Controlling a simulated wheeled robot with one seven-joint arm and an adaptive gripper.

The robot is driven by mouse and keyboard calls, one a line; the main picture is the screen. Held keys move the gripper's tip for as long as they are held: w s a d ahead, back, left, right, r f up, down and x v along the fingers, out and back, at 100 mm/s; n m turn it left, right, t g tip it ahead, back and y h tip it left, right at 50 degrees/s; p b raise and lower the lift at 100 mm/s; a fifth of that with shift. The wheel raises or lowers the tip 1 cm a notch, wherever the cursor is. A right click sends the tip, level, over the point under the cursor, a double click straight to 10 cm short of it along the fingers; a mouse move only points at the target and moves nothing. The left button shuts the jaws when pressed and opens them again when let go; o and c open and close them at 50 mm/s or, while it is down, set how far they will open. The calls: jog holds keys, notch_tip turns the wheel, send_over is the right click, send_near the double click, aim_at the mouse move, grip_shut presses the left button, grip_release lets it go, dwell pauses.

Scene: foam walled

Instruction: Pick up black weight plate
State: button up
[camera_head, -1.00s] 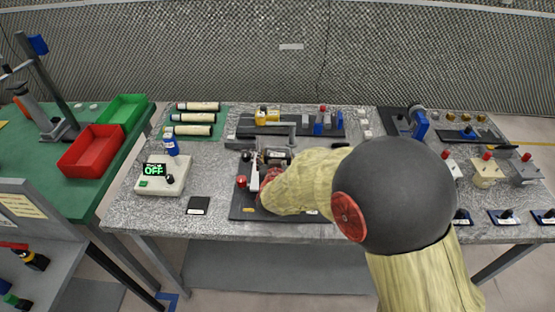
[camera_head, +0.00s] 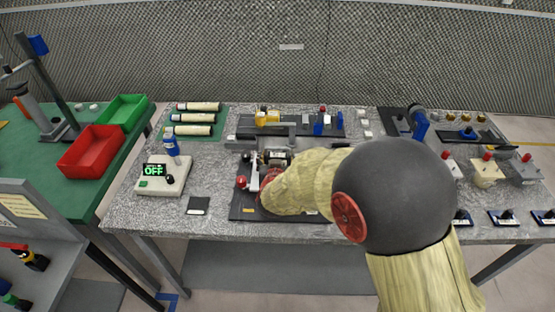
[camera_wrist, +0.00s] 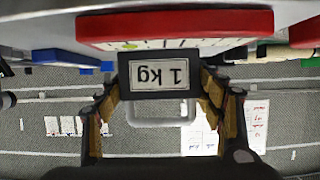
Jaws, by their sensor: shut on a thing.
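The black weight plate (camera_wrist: 153,91) fills the middle of the wrist view, with a pale "1 kg" label that reads upside down. My gripper (camera_wrist: 158,90) is shut on it, with a tan-padded finger on each side. A pale rectangular loop shows just below the plate in that view. In the head view, my sleeved arm covers much of the dark board in the middle of the bench, and I cannot make out the held plate there.
The grey speckled bench (camera_head: 140,216) is crowded. A white box reading OFF (camera_head: 160,187), a blue-topped bottle (camera_head: 171,146) and a small black block (camera_head: 198,204) are to the left. Red (camera_head: 91,151) and green (camera_head: 124,110) bins stand on the green table.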

aim_at(278, 149)
jog(key=shift+r+p, duration=0.35)
jog(key=shift+r, duration=0.3)
jog(key=r, duration=0.1)
jog(key=r+p, duration=0.2)
jog(key=shift+s+d+r, duration=0.1)
jog(key=shift+s+r, duration=0.1)
jog(key=shift+s, duration=0.05)
jog(key=s+d+r+p, duration=0.2)
jog(key=s+r, duration=0.2)
jog(key=s, duration=0.2)
jog(key=s+d+r+p, duration=0.2)
jog(key=s+r+p, duration=0.1)
jog(key=s, duration=0.3)
jog(key=shift+s+d+r, duration=0.3)
jog(key=shift+r, duration=0.55)
jog(key=shift+r, duration=0.1)
